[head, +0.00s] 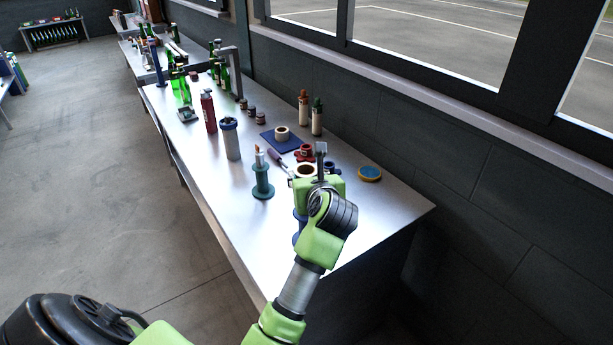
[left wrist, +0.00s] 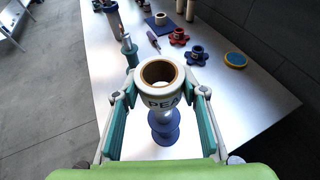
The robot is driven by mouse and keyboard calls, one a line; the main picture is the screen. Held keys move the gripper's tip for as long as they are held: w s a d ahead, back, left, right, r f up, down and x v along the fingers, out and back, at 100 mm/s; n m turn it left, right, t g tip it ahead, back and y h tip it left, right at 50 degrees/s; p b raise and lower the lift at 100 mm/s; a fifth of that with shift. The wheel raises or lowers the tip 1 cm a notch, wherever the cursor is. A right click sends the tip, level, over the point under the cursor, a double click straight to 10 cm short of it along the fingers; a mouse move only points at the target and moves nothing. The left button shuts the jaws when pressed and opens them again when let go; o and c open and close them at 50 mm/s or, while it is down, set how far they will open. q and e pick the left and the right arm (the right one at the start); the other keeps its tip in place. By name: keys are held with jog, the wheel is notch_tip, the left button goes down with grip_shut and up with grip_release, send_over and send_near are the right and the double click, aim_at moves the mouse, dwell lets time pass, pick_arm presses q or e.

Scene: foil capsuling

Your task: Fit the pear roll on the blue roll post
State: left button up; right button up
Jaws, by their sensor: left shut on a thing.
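The pear roll (left wrist: 160,98) is a white ring with a brown inner rim and the letters "PEA" on its side. My left gripper (left wrist: 160,86) is shut on it, one finger on each side. The roll also shows in the head view (head: 304,169), partly behind my left gripper (head: 318,183). The blue roll post (left wrist: 163,132) stands upright below the roll, with round blue flanges; in the head view its edge (head: 297,236) shows beside my arm. The post's upper part is hidden by the roll, so I cannot tell whether they touch. My right gripper is out of view.
A teal post (head: 262,180) with a pale top stands to the left. Bottles stand further back. The table's front left is clear.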

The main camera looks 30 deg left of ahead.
pick_arm(q)
jog(key=shift+f+b, duration=1)
jog(key=shift+f, duration=0.3)
jog(key=shift+f+b, duration=2.65)
jog(key=shift+f, duration=0.85)
jog(key=o, duration=1.2)
